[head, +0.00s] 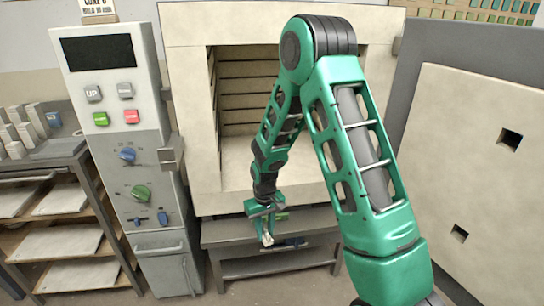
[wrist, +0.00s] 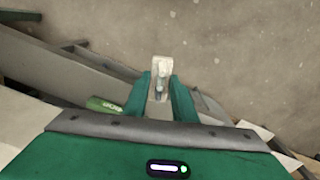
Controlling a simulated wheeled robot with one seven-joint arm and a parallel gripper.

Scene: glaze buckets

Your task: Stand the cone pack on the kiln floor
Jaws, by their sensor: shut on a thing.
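My gripper (head: 267,225) hangs pointing down in front of the kiln mouth. In the wrist view its green fingers (wrist: 160,92) are shut on the cone pack (wrist: 161,68), a small pale piece that sticks out past the fingertips. The cone pack also shows as a small whitish piece below the fingers in the head view (head: 267,239). The kiln floor (head: 235,172) is pale and shows inside the open kiln, behind and above my gripper in the picture. My arm hides part of the kiln's inside and its right side.
The kiln (head: 185,110) stands on a dark metal stand (head: 225,235). A control panel (head: 115,100) with buttons and knobs stands at its left, beside a shelf rack (head: 60,165). The open kiln door (head: 470,150) fills the right. The visible kiln floor looks clear.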

